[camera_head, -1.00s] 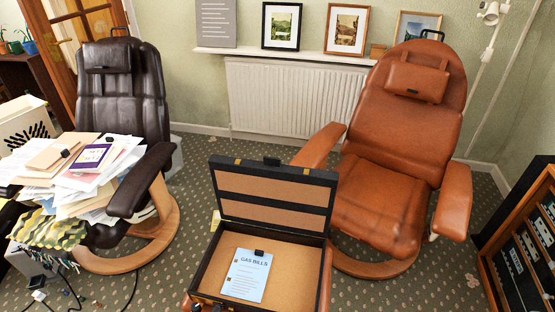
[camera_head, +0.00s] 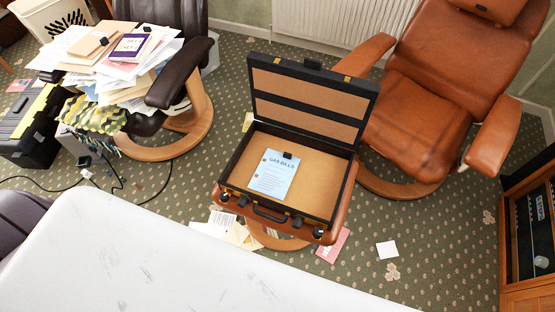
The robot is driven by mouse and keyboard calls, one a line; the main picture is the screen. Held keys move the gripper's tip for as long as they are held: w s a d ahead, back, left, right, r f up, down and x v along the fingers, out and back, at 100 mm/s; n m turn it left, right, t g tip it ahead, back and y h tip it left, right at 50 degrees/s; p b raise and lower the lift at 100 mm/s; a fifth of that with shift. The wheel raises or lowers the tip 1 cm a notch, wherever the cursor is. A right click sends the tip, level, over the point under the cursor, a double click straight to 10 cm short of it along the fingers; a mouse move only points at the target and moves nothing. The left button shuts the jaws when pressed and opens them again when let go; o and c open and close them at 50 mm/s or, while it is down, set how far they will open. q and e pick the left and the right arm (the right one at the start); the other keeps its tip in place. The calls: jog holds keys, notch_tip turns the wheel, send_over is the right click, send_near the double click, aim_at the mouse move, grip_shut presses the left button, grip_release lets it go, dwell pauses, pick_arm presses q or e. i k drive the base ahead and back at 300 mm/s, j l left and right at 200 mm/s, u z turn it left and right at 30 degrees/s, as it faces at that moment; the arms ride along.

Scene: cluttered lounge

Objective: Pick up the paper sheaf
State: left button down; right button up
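A light blue paper sheaf (camera_head: 272,175) headed "GAS BILLS" lies in the open black briefcase (camera_head: 233,190), on its tan lining. A small black clip (camera_head: 287,155) sits at the sheaf's top edge. The briefcase lid (camera_head: 305,95) stands up at the back, leaving the sheaf uncovered from above. The briefcase rests on a brown footstool (camera_head: 346,208). Neither of my grippers is in view.
A white scuffed surface (camera_head: 190,265) fills the foreground. A brown leather chair (camera_head: 440,105) stands behind right. A dark chair (camera_head: 180,15) holds piled papers (camera_head: 135,72) at left. Cables (camera_head: 120,178) and loose papers (camera_head: 387,250) lie on the carpet. A wooden cabinet (camera_head: 510,260) stands at right.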

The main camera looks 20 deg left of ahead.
aim_at(276, 175)
jog(key=j+z, duration=0.3)
jog(key=k+j+z, duration=0.25)
jog(key=j, duration=0.25)
jog(key=j+z, duration=0.3)
jog(key=j, duration=0.15)
jog(key=k+j+z, duration=0.25)
jog(key=i+j, duration=0.1)
